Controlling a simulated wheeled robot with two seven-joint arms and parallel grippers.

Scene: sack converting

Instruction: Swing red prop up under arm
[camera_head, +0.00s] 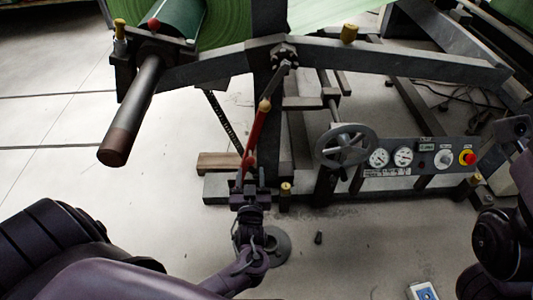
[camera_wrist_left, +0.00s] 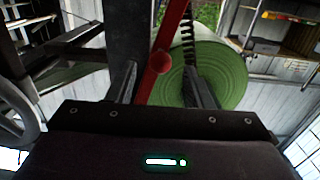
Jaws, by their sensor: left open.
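The red prop (camera_head: 254,138) is a thin red bar that slants down from a yellow collar below the dark hub of the grey arm (camera_head: 400,62). My left gripper (camera_head: 248,182) is open at the prop's lower end. In the left wrist view the prop (camera_wrist_left: 172,30) with a red ball (camera_wrist_left: 159,63) shows between the spread fingers of the left gripper (camera_wrist_left: 162,88). I cannot tell whether either finger touches it. My right arm shows at the right edge, but its gripper is not in view.
A grey handwheel (camera_head: 346,146) and a gauge panel (camera_head: 420,157) with a red button stand to the right. A dark roller shaft (camera_head: 130,112) juts out at the left. A green roll (camera_wrist_left: 222,75) is behind the prop. Floor at the left is clear.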

